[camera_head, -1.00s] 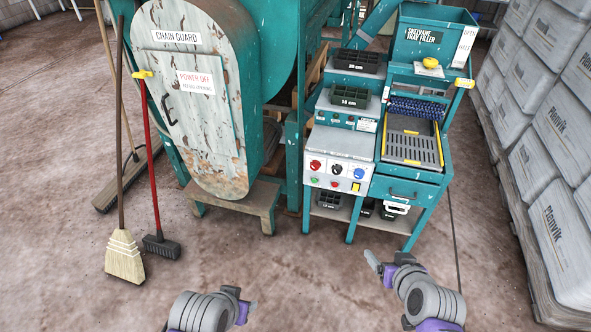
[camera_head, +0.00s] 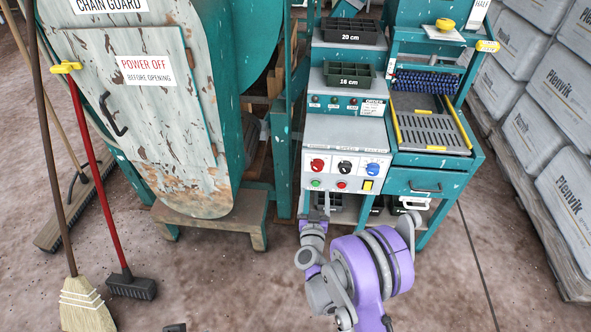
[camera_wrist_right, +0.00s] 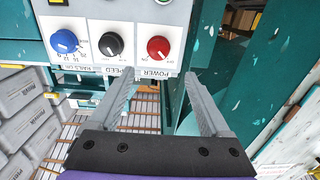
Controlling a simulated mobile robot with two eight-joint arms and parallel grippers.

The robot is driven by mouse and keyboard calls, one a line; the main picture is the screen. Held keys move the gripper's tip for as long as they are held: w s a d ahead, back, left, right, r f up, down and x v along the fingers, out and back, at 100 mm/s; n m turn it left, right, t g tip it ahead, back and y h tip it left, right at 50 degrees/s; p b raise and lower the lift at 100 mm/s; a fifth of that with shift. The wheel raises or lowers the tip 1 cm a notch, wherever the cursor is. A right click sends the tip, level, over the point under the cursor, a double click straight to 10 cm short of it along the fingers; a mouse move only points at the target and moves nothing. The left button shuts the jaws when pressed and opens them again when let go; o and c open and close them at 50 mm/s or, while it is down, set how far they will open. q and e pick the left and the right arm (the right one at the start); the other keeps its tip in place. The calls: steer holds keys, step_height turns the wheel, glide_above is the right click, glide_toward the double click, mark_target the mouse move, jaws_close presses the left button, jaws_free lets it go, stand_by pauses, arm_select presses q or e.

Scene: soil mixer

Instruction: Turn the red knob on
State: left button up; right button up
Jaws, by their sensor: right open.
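The red knob (camera_head: 317,165) is at the left of the top row on the white control panel (camera_head: 335,184). In the right wrist view the red knob (camera_wrist_right: 158,48) has the label POWER beside it, and the panel appears upside down. My right gripper (camera_head: 314,213) is just below and in front of the panel in the head view. In the wrist view my right gripper (camera_wrist_right: 158,76) is open and empty, its fingertips on either side of the knob's line but short of it. A small dark piece at the bottom edge of the head view may be my left gripper (camera_head: 175,328); its jaws are hidden.
A black knob (camera_head: 345,167) and a blue knob (camera_head: 372,170) sit right of the red one. Below are a green button (camera_head: 316,183), red buttons and a yellow switch (camera_head: 368,185). Brooms lean at the left; stacked bags (camera_head: 540,130) stand at the right.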

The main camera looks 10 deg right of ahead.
mark_target(317, 170)
steer(key=x, duration=1)
steer(key=shift+w+d+f+b, duration=0.25)
steer(key=shift+w+f+b, duration=0.05)
steer(key=shift+w, duration=0.05)
steer(key=shift+c, duration=0.3)
jaws_close()
